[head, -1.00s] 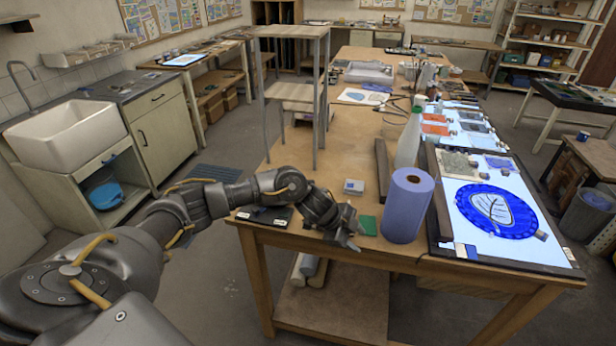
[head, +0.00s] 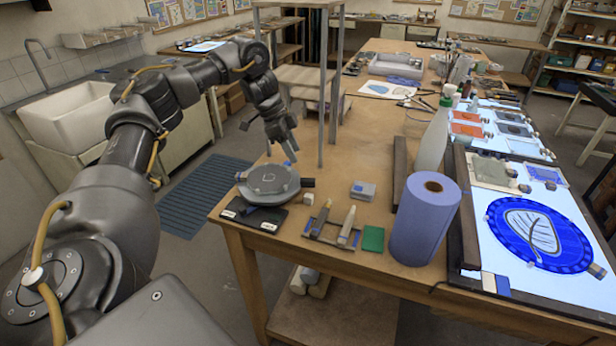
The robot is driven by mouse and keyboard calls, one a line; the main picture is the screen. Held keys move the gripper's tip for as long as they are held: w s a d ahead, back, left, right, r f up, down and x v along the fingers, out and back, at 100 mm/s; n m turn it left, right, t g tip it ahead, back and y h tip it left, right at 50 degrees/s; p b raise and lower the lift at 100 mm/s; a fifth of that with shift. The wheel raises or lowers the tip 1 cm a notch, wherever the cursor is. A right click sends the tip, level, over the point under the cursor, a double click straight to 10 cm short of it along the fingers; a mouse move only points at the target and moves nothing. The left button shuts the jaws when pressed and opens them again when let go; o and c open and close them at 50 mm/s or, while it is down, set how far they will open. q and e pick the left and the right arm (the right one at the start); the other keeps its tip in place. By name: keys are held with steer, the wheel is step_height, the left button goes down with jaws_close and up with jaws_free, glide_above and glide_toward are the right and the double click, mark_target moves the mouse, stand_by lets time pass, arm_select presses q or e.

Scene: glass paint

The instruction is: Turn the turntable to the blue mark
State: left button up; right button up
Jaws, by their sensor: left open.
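The turntable (head: 268,186) is a round grey disc near the left front of the wooden table. A small pale outline shows on its top. A dark piece juts from its right side, and a small blue patch shows by its far edge. I cannot tell which patch is the blue mark. My left gripper (head: 285,158) is above the turntable's far side, pointing down, with its fingers near the far rim. It holds nothing that I can see. I cannot tell whether it touches the disc. My right gripper is out of view.
A dark plate with white labels (head: 254,218) lies in front of the turntable. Right of it are a tool rack (head: 336,230), a grey box (head: 363,190), a green pad (head: 373,238) and a blue paper roll (head: 425,220). A tall shelf stand (head: 321,110) rises behind the gripper.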

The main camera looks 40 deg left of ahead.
mark_target(309, 180)
arm_select(q)
steer(key=x, duration=0.3)
steer(key=shift+f, duration=0.15)
steer(key=p+x, duration=0.1)
steer(key=x, duration=0.4)
steer(key=shift+w+f, duration=0.1)
steer(key=shift+f, duration=0.15)
steer(key=shift+w+d+f, duration=0.15)
steer(key=shift+d+f, duration=0.1)
steer(key=shift+f, duration=0.6)
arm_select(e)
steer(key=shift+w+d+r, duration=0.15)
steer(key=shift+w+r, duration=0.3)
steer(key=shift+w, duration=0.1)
arm_select(q)
jaws_close()
